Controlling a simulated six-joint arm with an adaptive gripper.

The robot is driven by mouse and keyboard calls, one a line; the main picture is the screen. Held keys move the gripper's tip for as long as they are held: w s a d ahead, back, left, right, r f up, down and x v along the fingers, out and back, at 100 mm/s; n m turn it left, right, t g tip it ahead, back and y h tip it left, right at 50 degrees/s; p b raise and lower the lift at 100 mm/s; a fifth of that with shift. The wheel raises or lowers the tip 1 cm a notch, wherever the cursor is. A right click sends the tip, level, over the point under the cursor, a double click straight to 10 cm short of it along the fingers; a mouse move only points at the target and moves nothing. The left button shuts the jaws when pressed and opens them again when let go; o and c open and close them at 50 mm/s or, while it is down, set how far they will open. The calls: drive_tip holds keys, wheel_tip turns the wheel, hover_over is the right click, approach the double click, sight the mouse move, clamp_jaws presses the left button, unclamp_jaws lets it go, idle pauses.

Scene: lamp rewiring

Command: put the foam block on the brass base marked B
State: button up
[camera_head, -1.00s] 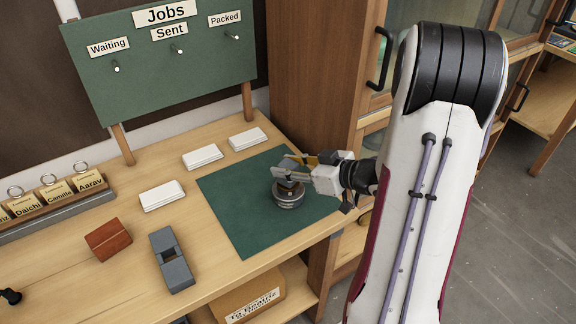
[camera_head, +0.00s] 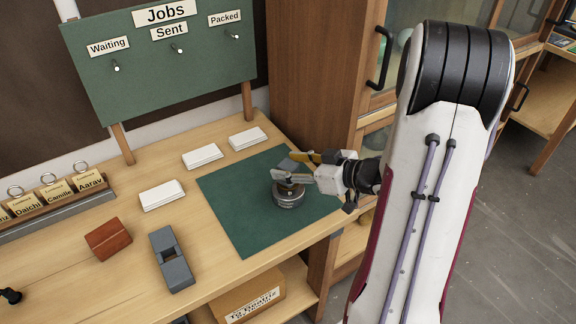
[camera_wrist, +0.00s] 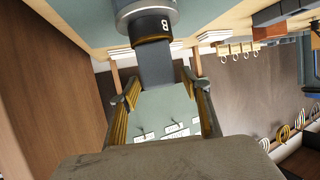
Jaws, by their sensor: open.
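The round metal base (camera_head: 289,197) stands on the green mat, and its dark band shows the letter B. It also fills the top of the wrist view (camera_wrist: 146,14), which looks upside down. A dark grey block, the foam block (camera_head: 288,165), stands on this base and also shows in the wrist view (camera_wrist: 155,64). My gripper (camera_head: 293,169) is around the upper part of the block, with its two fingers spread to either side. It is open, and the fingers look clear of the block in the wrist view. The fingers partly hide the block in the head view.
The green mat (camera_head: 232,209) is mostly clear around the base. White card stacks (camera_head: 162,195), a red-brown block (camera_head: 108,239) and a grey tool (camera_head: 172,260) lie to the left. A wooden cabinet (camera_head: 310,75) stands close behind my gripper.

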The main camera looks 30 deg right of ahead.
drive_tip(key=v, duration=1.1)
idle(0.7)
drive_tip(key=w+d+r+h, duration=0.3)
drive_tip(key=w+r+h, duration=0.2)
drive_tip(key=w+h, duration=0.1)
wheel_tip(320, 180, up, 6)
drive_tip(key=s+a+m+g+h, duration=0.2)
drive_tip(key=m+h, duration=0.1)
drive_tip(key=h, duration=0.1)
drive_tip(key=s+a+f+g+y, duration=0.1)
drive_tip(key=s+a+g+y, duration=0.1)
drive_tip(key=s+a, duration=0.7)
drive_tip(key=s+a+f+m+g+y, duration=0.1)
drive_tip(key=s+a+g+y, duration=0.2)
drive_tip(key=s+a, duration=0.6)
drive_tip(key=a, duration=0.5)
drive_tip(key=shift+s+f, duration=0.3)
drive_tip(key=shift+f, duration=0.05)
